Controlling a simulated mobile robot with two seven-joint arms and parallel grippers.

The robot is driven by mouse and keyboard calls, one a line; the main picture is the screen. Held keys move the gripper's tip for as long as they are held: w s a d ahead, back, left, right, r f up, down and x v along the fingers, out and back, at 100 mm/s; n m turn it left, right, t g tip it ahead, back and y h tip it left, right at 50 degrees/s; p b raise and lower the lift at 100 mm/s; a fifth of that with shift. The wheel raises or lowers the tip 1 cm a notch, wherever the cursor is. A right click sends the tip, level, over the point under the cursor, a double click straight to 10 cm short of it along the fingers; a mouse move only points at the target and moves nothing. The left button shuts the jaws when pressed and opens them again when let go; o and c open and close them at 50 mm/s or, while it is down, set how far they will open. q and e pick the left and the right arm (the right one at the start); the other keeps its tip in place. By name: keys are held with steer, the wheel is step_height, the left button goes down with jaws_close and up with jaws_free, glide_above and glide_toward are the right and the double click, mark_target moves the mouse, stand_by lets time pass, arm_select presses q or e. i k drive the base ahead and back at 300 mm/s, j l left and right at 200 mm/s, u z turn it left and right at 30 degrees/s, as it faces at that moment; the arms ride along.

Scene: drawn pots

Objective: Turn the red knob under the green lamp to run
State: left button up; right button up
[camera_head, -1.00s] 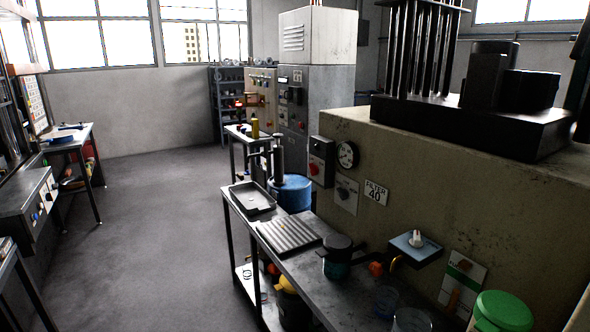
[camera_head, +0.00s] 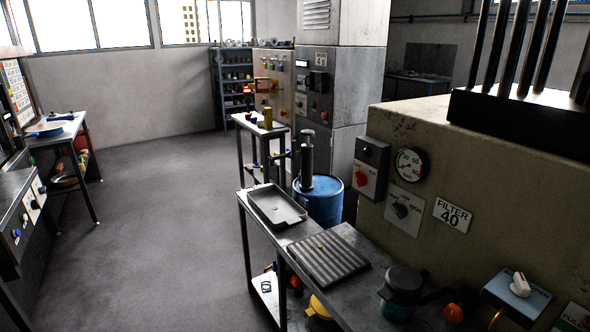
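A small red knob or button (camera_head: 323,115) shows on the grey cabinet (camera_head: 335,90) further back. The beige panel (camera_head: 272,88) beside that cabinet carries several small coloured parts, too small to tell apart. A console (camera_head: 28,217) at left has small knobs whose markings I cannot read. Neither of my grippers is in view.
A workbench (camera_head: 288,235) along the machine bears a black tray (camera_head: 275,206), a ribbed plate (camera_head: 328,258) and a dark pot (camera_head: 402,290). A blue drum (camera_head: 320,203) stands behind it. A table (camera_head: 60,140) stands at left. The grey floor (camera_head: 160,220) between is clear.

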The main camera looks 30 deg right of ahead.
mark_target(361, 179)
steer(key=i+j+z, duration=0.15)
steer(key=i, duration=0.35)
steer(key=i+j+z, duration=0.1)
steer(key=i, duration=0.35)
steer(key=i+j+z, duration=0.15)
steer(key=i, duration=0.35)
steer(key=i+j+z, duration=0.15)
steer(key=z, duration=0.25)
steer(key=i+j+z, duration=0.3)
steer(key=z, duration=0.15)
steer(key=i+j+z, duration=0.15)
steer(key=j+z, duration=0.25)
steer(key=l, duration=0.1)
